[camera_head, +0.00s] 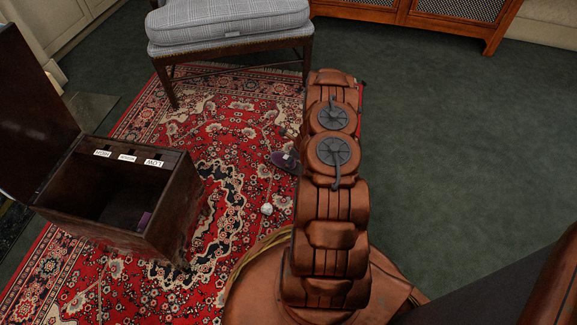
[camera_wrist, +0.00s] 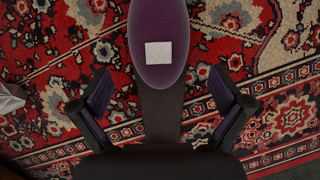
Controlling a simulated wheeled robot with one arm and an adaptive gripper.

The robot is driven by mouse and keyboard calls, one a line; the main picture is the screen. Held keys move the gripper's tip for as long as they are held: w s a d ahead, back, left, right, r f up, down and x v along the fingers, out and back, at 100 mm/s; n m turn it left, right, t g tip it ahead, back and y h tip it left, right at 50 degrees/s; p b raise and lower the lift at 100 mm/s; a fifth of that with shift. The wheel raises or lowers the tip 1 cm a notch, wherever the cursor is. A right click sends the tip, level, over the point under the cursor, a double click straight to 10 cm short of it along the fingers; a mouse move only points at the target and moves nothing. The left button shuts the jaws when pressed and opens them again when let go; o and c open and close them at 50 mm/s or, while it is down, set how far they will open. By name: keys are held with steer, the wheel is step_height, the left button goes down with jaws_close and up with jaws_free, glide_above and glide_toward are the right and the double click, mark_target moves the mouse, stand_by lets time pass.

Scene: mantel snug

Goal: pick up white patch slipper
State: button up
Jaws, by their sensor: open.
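The white patch slipper (camera_head: 284,162) is purple and lies on the red rug, partly hidden by my arm in the head view. In the wrist view the purple slipper (camera_wrist: 160,20) shows at top centre with a square white patch on it; its far end is cut off by the frame edge. My gripper (camera_wrist: 160,78) is open, with one finger on each side and empty space between each finger and the dark strip below the slipper's purple oval. I cannot tell whether that strip is part of the slipper.
A small white object (camera_head: 266,208) lies on the rug. A grey checked chair (camera_head: 230,40) stands behind. Green carpet at right is clear.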

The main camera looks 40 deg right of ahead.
steer(key=x, duration=0.2)
steer(key=shift+w+f+b, duration=0.15)
steer(key=shift+f+b, duration=0.15)
steer(key=shift+b, duration=0.1)
steer(key=shift+r, duration=0.1)
steer(key=c, duration=1.3)
